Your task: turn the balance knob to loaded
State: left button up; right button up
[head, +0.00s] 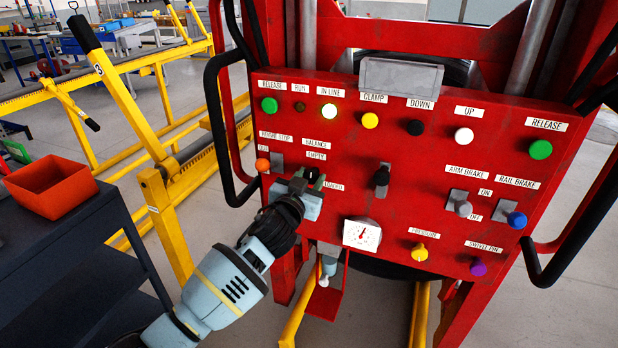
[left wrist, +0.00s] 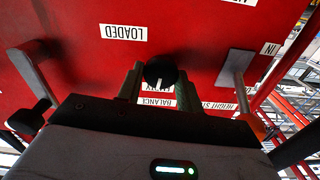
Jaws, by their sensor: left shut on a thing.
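The balance knob (left wrist: 160,71) is small, round and black, on the red control panel (head: 375,150). In the left wrist view it sits between the two fingers of my left gripper (left wrist: 158,84), which is shut on it. A white mark on the knob points toward the EMPTY label. The LOADED label (left wrist: 123,32) reads upside down in that view, clear of the fingers. In the head view my left gripper (head: 308,181) is at the panel below the BALANCE label (head: 317,143) and largely hides the knob. My right gripper is in neither view.
Near the knob are an orange-tipped lever (head: 262,164), a black lever (head: 381,178) and a pressure gauge (head: 362,234). Colored buttons line the panel's top. A black handle (head: 218,130) curves along its left side. An orange bin (head: 50,186) stands on a dark cart at left.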

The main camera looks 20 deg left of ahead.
pick_arm(q)
jog(key=shift+r+m+p, duration=0.1)
jog(key=shift+m+p, duration=0.2)
jog(key=shift+m, duration=0.5)
jog(key=m+p, duration=0.1)
jog(key=m, duration=0.1)
jog(key=shift+d+m, duration=0.1)
jog(key=shift+m, duration=1.2)
jog(key=m+p, duration=0.1)
jog(key=m, duration=0.4)
jog(key=shift+f+p, duration=0.2)
jog(key=shift+p, duration=0.15)
jog(key=m, duration=0.3)
jog(key=shift+p, duration=0.3)
jog(key=shift+f+m, duration=0.1)
jog(key=shift+m, duration=0.9)
jog(key=o, duration=1)
jog(key=shift+c, duration=0.2)
